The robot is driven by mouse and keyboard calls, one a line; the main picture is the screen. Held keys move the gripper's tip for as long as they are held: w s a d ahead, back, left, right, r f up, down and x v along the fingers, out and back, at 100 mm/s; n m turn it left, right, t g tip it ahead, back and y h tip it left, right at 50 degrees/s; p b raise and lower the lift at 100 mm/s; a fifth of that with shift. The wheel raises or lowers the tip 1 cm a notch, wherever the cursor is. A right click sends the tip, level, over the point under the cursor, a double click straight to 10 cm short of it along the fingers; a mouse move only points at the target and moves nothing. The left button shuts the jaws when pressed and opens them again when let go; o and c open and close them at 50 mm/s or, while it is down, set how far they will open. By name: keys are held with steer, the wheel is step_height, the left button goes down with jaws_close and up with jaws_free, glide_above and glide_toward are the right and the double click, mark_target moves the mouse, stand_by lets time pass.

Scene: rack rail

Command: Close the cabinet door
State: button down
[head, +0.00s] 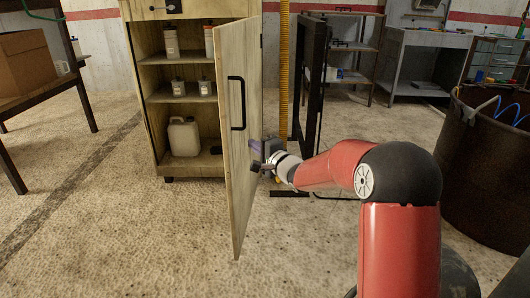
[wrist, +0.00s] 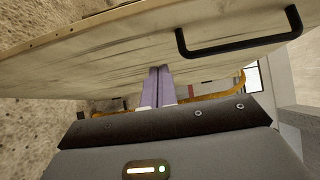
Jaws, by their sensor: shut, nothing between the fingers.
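The wooden cabinet (head: 148,110) stands at the back, left of centre, with its front open. Its door (head: 236,160) is hinged on the right and swung wide toward me. A black handle (head: 237,103) is on the door face; it also shows in the wrist view (wrist: 240,45). My gripper (head: 257,157) is at the right side of the door, below handle height, partly hidden by the door edge. In the wrist view its fingers (wrist: 158,80) are together and empty, pointing at the door panel (wrist: 110,55). I cannot tell whether they touch it.
Shelves in the cabinet hold several bottles and a white jug (head: 183,136). A black rack frame (head: 312,85) and yellow post (head: 284,75) stand behind my arm. A table with a cardboard box (head: 22,62) is at left, a dark barrel (head: 480,150) at right. Floor left of the door is clear.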

mark_target(232, 138)
steer(key=shift+w+a, duration=0.35)
steer(key=shift+a, duration=0.45)
steer(key=shift+w+a, duration=0.3)
steer(key=shift+a, duration=0.55)
steer(key=shift+w+a, duration=0.35)
steer(key=shift+a, duration=0.45)
